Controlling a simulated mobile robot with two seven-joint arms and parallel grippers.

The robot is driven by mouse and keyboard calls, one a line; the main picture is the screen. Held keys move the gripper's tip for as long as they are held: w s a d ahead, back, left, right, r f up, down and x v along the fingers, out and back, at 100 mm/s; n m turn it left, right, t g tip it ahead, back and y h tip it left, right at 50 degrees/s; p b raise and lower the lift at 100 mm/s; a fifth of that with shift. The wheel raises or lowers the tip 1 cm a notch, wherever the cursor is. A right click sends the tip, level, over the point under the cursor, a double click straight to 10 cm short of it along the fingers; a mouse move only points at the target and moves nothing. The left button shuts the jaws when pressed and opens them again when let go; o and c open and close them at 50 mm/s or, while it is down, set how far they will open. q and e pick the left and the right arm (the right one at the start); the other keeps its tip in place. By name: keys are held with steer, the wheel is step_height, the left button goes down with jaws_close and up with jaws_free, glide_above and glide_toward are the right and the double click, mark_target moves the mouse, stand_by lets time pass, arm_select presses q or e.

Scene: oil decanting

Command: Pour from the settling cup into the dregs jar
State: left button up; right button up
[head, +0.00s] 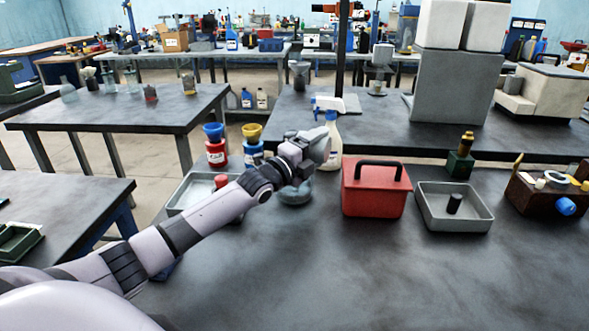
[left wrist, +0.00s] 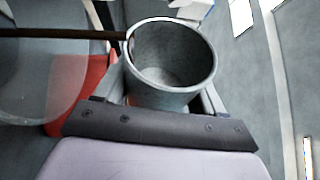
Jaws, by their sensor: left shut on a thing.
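My left gripper (head: 303,160) is shut on a grey metal cup, which I take for the settling cup (head: 318,149). It is held above the bench, in front of the white spray bottle. In the left wrist view the cup (left wrist: 172,60) shows its open round mouth and bare-looking grey inside; I cannot tell whether liquid is in it. A red jar with a blue funnel (head: 215,152) and a blue jar with a yellow funnel (head: 252,142) stand left of the gripper. I cannot tell which container is the dregs jar. My right gripper is not in view.
A grey round thing (head: 295,193) sits below the gripper, partly hidden. A red toolbox (head: 375,190) and a grey tray (head: 470,222) stand to the right; another grey tray (head: 180,195) is at left. The bench front is clear.

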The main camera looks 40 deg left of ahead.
arm_select(q)
steer(key=shift+a+r+n, duration=0.2)
steer(key=shift+r+n, duration=0.15)
steer(key=shift+n, duration=0.35)
steer(key=shift+s+t, duration=0.1)
steer(key=shift+t, duration=0.2)
